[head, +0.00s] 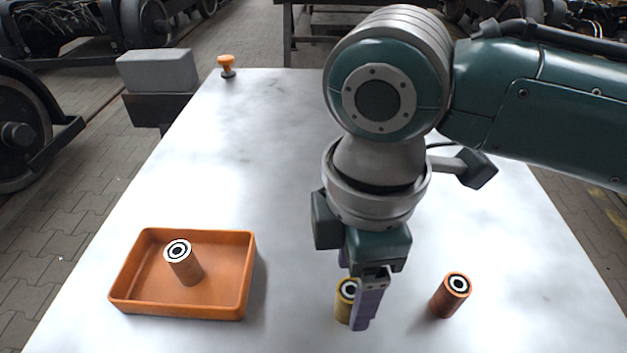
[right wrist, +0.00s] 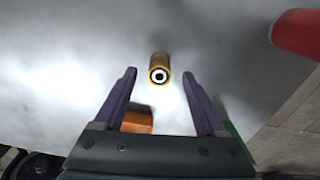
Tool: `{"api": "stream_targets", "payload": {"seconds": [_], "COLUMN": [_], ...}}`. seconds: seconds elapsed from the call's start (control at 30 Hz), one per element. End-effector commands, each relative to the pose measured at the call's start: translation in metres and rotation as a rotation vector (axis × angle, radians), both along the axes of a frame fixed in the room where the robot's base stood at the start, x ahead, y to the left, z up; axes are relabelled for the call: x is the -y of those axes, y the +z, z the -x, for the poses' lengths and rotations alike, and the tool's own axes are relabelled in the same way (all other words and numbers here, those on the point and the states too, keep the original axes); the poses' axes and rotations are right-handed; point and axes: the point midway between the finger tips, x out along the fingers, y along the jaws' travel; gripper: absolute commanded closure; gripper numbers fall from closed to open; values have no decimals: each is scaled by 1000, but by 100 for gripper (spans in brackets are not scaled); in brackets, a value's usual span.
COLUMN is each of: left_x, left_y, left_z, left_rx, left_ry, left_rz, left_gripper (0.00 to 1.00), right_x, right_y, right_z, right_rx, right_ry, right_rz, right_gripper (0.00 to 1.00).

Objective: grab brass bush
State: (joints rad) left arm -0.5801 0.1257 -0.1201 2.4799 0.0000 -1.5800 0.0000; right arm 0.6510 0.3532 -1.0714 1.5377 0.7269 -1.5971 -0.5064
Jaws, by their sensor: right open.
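The brass bush (head: 343,308) is a yellow-gold cylinder with a black-and-white ringed top, standing upright on the pale table. My right gripper (head: 358,312) points down at it, and its near purple finger partly covers the bush in the head view. In the right wrist view, the brass bush (right wrist: 161,63) lies in line with the gap between the two open fingers (right wrist: 160,76), around their tips. The jaws are apart, and I see no grip on the bush. My left gripper is out of view.
A copper-coloured bush (head: 450,297) stands right of the gripper. An orange knob (head: 227,66) sits at the far left edge. The table's middle left is clear.

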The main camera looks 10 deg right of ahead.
Motion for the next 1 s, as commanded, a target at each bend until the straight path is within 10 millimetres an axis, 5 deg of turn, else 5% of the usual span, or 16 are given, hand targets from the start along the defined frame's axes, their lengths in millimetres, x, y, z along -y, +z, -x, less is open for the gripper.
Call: {"api": "stream_targets", "payload": {"seconds": [0.1,0.37,1.0], "left_x": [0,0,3], "left_y": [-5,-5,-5], "left_z": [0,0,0], "left_rx": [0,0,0], "left_ry": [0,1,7], "left_rz": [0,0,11], "left_gripper": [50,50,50], "right_x": [0,0,0], "right_y": [-15,-17,-16], "right_z": [0,0,-1], "right_rx": [1,2,2], "right_ry": [0,1,0], "right_rz": [0,-1,-1], "right_gripper": [27,27,98]}}
